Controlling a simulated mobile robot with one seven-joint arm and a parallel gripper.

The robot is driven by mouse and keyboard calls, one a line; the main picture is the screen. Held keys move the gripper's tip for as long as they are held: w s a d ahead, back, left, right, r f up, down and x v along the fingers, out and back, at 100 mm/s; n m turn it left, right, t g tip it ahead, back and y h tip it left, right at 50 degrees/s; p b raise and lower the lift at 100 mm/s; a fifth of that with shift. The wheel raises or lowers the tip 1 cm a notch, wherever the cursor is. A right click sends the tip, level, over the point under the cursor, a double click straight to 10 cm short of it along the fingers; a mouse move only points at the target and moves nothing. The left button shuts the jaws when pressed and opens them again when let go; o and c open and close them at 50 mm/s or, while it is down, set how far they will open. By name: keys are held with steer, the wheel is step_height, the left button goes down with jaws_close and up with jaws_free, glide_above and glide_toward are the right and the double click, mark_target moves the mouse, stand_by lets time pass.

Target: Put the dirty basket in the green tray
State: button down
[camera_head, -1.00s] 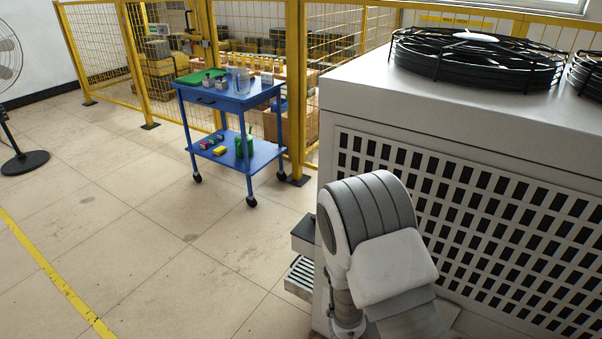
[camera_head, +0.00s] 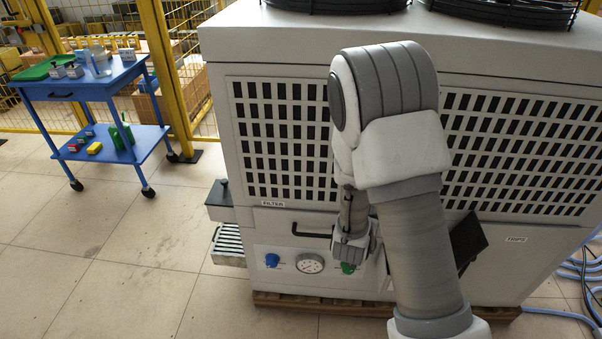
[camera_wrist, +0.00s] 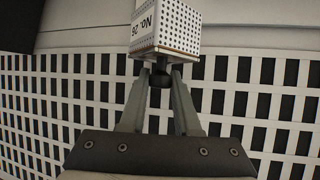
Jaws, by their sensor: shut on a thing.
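A small white perforated basket (camera_wrist: 168,26) marked "No. 26" shows at the top of the wrist view, cut off by the edge, with a brownish line along one edge. My gripper (camera_wrist: 160,76) is shut on the dark knob at its near end and holds it up in front of a white grille. In the head view I cannot make out the basket or the fingertips. The green tray (camera_head: 43,68) lies on the top shelf of the blue cart (camera_head: 75,85) at the far left, well away from my arm.
The big white machine (camera_head: 300,220) with its grille stands close in front, my arm before it. A slatted box (camera_head: 228,243) juts from its left side. Small containers (camera_head: 97,60) stand beside the tray. Yellow fencing is behind the cart. The floor (camera_head: 110,250) at left is clear.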

steer(key=shift+n+y, duration=0.8)
steer(key=shift+n, duration=0.1)
steer(key=r+p, duration=0.1)
steer(key=d+r+p, duration=0.1)
steer(key=r, duration=0.2)
steer(key=shift+d+p, duration=0.4)
step_height(320, 180, up, 10)
steer(key=s+n+y+p, duration=0.1)
steer(key=s+p, duration=0.1)
steer(key=p, duration=1.2)
steer(key=shift+s+f+n+y, duration=0.15)
steer(key=shift+s+n+y, duration=0.15)
steer(key=shift+n+y, duration=0.1)
